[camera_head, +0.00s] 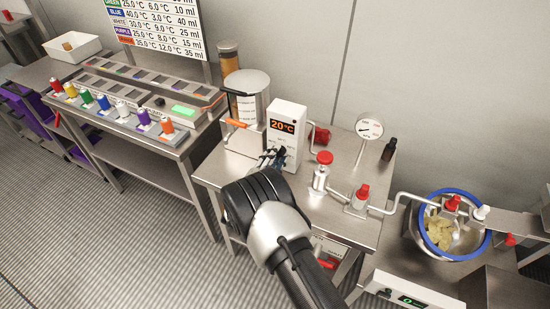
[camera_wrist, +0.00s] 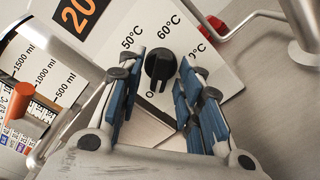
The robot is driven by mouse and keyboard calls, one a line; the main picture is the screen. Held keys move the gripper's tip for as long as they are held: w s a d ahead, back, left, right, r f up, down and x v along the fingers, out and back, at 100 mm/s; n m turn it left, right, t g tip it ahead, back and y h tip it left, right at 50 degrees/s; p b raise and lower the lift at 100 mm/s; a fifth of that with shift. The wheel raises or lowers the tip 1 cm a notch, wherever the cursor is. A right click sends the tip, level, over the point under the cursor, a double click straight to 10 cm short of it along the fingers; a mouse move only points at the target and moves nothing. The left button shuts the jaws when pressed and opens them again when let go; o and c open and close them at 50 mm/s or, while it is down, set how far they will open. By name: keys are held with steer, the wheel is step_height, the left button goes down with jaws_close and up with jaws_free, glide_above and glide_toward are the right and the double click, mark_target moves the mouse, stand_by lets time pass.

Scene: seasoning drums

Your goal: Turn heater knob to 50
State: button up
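The white heater box (camera_head: 289,122) stands on the steel table, and its orange display reads 20 °C in the head view. In the wrist view its black knob (camera_wrist: 160,64) sits on the front panel (camera_wrist: 185,22), with 50°C and 60°C marks around it and a third mark partly hidden. The knob's narrow end points down in the picture, near a small round mark. My gripper (camera_wrist: 159,68) is open, with one blue-padded finger on each side of the knob. I cannot tell whether either finger touches it. In the head view my gripper (camera_head: 272,158) is in front of the heater, and the knob is hidden.
A red-capped valve (camera_head: 321,172), a gauge (camera_head: 369,129) and a dark bottle (camera_head: 389,149) stand to the right. Pipes lead to a blue-rimmed bowl (camera_head: 483,239).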

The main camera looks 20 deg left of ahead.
jaws_close()
stand_by(0.5)
steer(key=m+b, duration=0.2)
steer(key=m, duration=0.6)
steer(key=m+b, duration=0.2)
steer(key=m, duration=0.5)
steer(key=m+b, duration=0.3)
steer(key=m, duration=0.5)
steer(key=shift+d+r+m, duration=0.15)
steer(key=shift+r+m, duration=0.15)
steer(key=shift+r, duration=0.1)
stand_by(0.3)
steer(key=shift+o, duration=0.3)
jaws_free()
